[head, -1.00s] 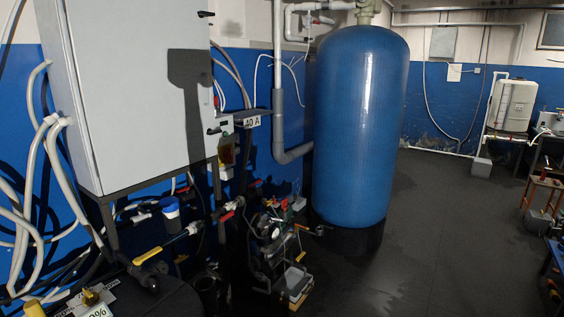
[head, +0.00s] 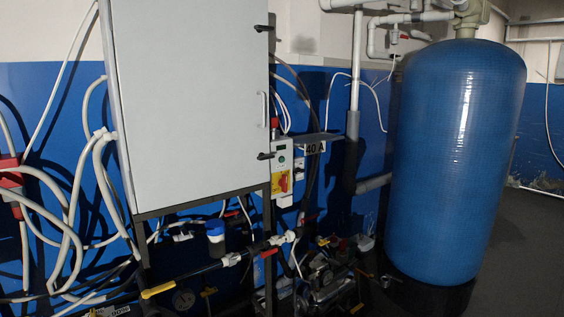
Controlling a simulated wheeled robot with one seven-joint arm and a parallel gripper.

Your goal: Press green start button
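A small light control box (head: 282,165) is mounted just right of the large grey cabinet, at the middle of the head view. A small green spot (head: 281,150) shows on its upper face; it is too small to tell whether it is the start button or a label. Below it is a red rotary switch on a yellow plate (head: 283,183). A red piece (head: 275,122) sits on top of the box. My gripper is not in view.
The large grey cabinet (head: 190,110) has black latches and a handle on its right edge. Pipes with a yellow-handled valve (head: 158,290) run below. A tall blue tank (head: 455,160) stands right; dark floor (head: 525,250) beyond it is open.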

